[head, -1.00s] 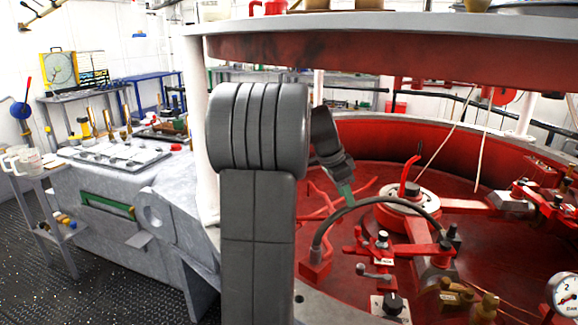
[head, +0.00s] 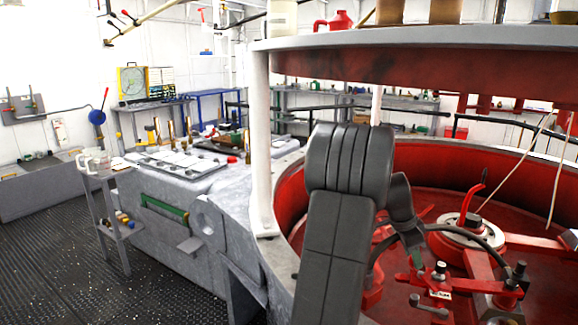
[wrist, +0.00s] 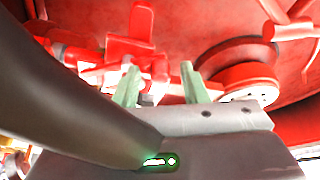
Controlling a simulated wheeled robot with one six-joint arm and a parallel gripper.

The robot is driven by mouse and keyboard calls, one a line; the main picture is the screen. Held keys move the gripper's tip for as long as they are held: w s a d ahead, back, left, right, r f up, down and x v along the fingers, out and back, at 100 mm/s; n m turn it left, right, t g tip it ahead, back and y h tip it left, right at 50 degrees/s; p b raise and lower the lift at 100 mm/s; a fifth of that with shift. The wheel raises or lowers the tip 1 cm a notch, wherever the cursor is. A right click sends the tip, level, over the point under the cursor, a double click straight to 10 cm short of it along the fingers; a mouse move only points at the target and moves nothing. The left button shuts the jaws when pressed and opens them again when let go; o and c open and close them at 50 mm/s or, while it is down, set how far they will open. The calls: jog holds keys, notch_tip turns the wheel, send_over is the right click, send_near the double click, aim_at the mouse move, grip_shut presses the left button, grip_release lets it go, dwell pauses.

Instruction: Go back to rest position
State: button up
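My gripper (wrist: 162,82) shows in the wrist view as two green fingers standing apart with nothing between them. It is open and empty. Beyond the fingers are red metal fittings and the red floor of the round tank; I cannot tell the exact gap to them. In the head view my grey arm reaches over the tank's near rim, and a bit of green finger (head: 416,258) shows below the wrist. The arm hides the rest of the gripper there.
The red tank (head: 453,165) holds a hub with a red lever (head: 474,196) and a black curved hose (head: 460,231). A white post (head: 261,150) carries the shelf above. A grey bench (head: 165,215) and small side table (head: 115,177) stand left. Dark floor (head: 60,240) at left is open.

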jog(key=p+v, duration=0.2)
jog(key=v, duration=1.1)
jog(key=b+x, duration=0.2)
jog(key=x, duration=1.1)
jog(key=shift+d+f, duration=0.1)
jog(key=shift+f, duration=0.2)
jog(key=shift+r+n, duration=0.3)
jog(key=n+p, duration=0.1)
jog(key=a+n+t, duration=0.1)
jog(key=n, duration=0.1)
jog(key=shift+s+a+r+y+p, duration=0.15)
jog(key=shift+s+y+p, duration=0.15)
jog(key=shift+s+p, duration=0.1)
jog(key=n+p, duration=0.1)
jog(key=n, duration=0.1)
jog(key=s+a+n+t+p, duration=0.1)
jog(key=p, duration=0.1)
jog(key=shift+n+y, duration=0.3)
jog(key=shift+n, duration=0.1)
jog(key=shift+s+a+r+n+t+y+p, duration=0.1)
jog(key=shift+s+n+t+y+p, duration=0.2)
jog(key=shift+n+p, duration=0.35)
jog(key=shift+s+a+n+t+p, duration=0.1)
jog(key=shift+n+t+p, duration=0.3)
jog(key=shift+n+p, duration=0.25)
jog(key=v, duration=1.2)
jog(key=shift+r, duration=0.25)
jog(key=shift+w+r, duration=0.1)
